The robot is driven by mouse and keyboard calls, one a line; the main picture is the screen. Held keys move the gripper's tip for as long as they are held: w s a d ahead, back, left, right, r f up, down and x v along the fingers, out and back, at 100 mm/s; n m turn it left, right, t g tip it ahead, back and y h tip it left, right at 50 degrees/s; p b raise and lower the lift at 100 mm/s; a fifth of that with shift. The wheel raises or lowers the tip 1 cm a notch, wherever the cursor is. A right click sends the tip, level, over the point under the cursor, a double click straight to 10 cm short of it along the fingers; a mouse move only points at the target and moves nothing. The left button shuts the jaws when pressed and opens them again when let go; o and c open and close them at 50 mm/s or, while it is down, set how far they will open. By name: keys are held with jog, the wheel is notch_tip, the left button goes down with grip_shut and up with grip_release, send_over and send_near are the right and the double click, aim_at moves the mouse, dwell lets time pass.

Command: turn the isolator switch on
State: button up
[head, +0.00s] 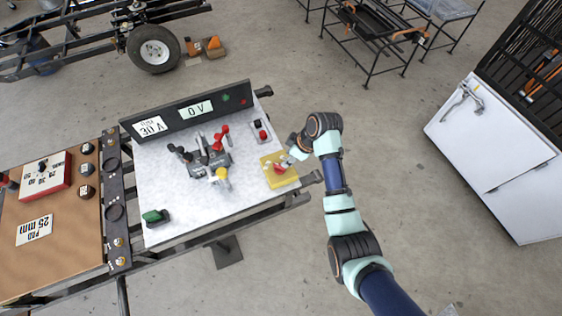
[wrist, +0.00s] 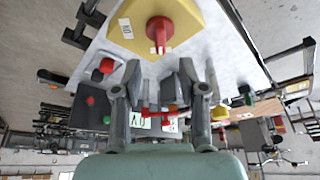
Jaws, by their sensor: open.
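The isolator switch is a yellow box (head: 285,180) with a red rotary handle (head: 279,169), at the right edge of the white bench top. In the wrist view the box (wrist: 187,14) is at the top, and the red handle (wrist: 160,30) points down the picture. A white label (wrist: 126,28), apparently reading ON, is left of the handle. My gripper (wrist: 159,72) is open and empty, its fingers apart below the handle in the picture and not closed on it. In the head view my gripper (head: 293,156) is beside the box, partly hidden by my wrist.
A small box with a red button (head: 262,134) stands behind the switch. A black panel (head: 188,113) reads 30 A and 0 V. Clamps with red and yellow parts (head: 212,158) occupy the bench middle.

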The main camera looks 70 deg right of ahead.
aim_at(280, 167)
jog(key=b+x, duration=0.3)
jog(key=x, duration=0.4)
jog(key=shift+w+f, duration=0.15)
jog(key=shift+f, duration=0.2)
grip_shut()
